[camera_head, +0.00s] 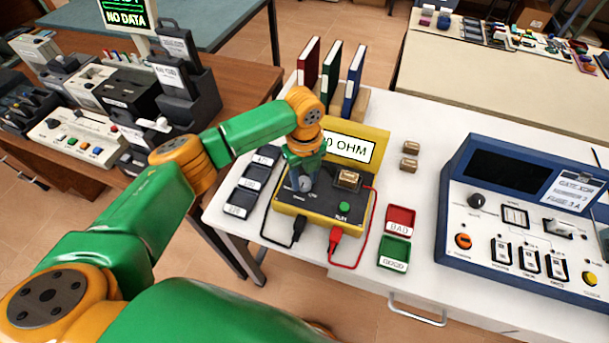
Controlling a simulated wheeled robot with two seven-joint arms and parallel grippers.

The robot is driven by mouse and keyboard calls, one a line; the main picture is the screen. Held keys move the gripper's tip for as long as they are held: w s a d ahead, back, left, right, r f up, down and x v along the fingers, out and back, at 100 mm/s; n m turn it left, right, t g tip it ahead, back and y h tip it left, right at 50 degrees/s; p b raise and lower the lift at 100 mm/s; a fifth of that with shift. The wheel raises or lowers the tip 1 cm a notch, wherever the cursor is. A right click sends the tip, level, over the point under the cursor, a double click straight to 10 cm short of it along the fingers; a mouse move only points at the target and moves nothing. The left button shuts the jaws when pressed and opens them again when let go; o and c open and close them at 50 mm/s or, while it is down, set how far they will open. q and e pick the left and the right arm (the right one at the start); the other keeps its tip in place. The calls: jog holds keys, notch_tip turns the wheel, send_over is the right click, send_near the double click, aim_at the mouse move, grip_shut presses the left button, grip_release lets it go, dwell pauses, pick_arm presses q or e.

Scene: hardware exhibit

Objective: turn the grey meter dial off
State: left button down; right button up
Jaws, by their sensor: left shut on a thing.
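The yellow meter (372,142) with a black top stands on the white table, and its raised display reads "0 OHM", with the left part covered by my arm. My left gripper (301,188) points down at the left part of the meter's top, shut on the grey dial (306,184). The dial is mostly hidden by the gripper, so its setting cannot be read. A small tan block (347,179) sits on the meter to the right of the gripper, above a green button (344,207). My right gripper does not show.
Black and red plugs (334,239) with leads are at the meter's front. Red BAD (400,219) and green GOOD (394,252) trays lie to its right, with a blue-framed console (452,210) beyond. Labelled dark trays (243,199) lie left; binders (331,72) stand behind.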

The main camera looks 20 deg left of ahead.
pick_arm(q)
jog(key=shift+r+n+p, duration=0.25)
jog(key=shift+n+p, duration=0.65)
jog(key=shift+p, duration=0.1)
jog(key=shift+n+p, duration=0.7)
jog(key=n+p, duration=0.2)
jog(key=n, duration=0.1)
jog(key=shift+f, duration=0.15)
jog(key=shift+f+n+p, duration=0.1)
jog(key=shift+n+p, duration=0.4)
jog(key=shift+n, duration=0.6)
jog(key=shift+c, duration=2.1)
grip_release()
jog(key=shift+a, duration=0.1)
